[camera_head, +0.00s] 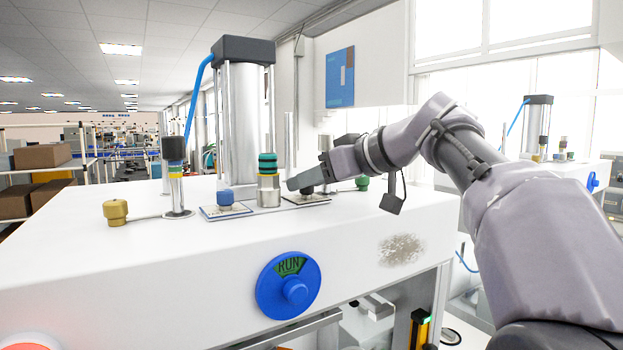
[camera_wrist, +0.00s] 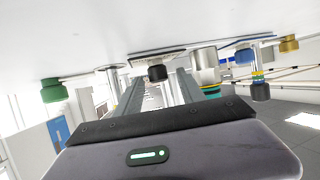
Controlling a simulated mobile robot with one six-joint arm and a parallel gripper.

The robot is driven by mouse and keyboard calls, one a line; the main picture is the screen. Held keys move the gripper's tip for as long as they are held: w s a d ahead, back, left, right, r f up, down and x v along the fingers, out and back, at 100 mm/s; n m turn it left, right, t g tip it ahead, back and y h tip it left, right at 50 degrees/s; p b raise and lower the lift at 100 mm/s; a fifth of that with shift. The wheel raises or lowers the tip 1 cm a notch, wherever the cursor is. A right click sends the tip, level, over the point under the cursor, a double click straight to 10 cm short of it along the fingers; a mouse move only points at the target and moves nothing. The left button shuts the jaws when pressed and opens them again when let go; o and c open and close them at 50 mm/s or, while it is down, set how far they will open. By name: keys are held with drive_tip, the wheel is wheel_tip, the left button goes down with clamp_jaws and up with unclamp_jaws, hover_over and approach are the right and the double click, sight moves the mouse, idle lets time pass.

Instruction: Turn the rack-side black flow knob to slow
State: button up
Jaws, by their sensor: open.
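The black flow knob (camera_head: 307,189) sits on a small labelled plate (camera_head: 320,200) on top of the white press housing, partly hidden by my gripper in the head view. It shows clearly in the wrist view (camera_wrist: 158,73), where the picture is upside down. My gripper (camera_head: 293,184) reaches in from the right, near the knob. In the wrist view my gripper (camera_wrist: 158,82) is open, with one finger on each side of the knob's line. The knob lies between the fingertips in that view; I cannot tell whether they touch it. The plate's setting marks are not readable.
A blue knob (camera_head: 225,198) on its own plate and a metal post with green bands (camera_head: 268,180) stand left of my gripper. A green knob (camera_head: 362,183) is to the right, a brass knob (camera_head: 116,212) at far left. A blue RUN dial (camera_head: 288,286) is on the front.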

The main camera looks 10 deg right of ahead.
clamp_jaws()
drive_tip(key=shift+f, duration=0.1)
drive_tip(key=shift+s+a+m+t+h+b, duration=0.15)
drive_tip(key=shift+m+t+h+b, duration=0.55)
drive_tip(key=shift+m+h+b, duration=0.35)
drive_tip(key=m+h, duration=0.2)
drive_tip(key=h, duration=0.1)
drive_tip(key=shift+a+r+m+t, duration=0.2)
drive_tip(key=shift+m+t, duration=0.15)
drive_tip(key=shift+t, duration=0.05)
drive_tip(key=m+h, duration=0.2)
drive_tip(key=m+h+p, duration=0.1)
drive_tip(key=h, duration=0.1)
drive_tip(key=shift+a, duration=0.25)
drive_tip(key=shift+a+f+m+g+h, duration=0.1)
drive_tip(key=shift+m+g+h, duration=0.5)
drive_tip(key=shift+m+h, duration=1.45)
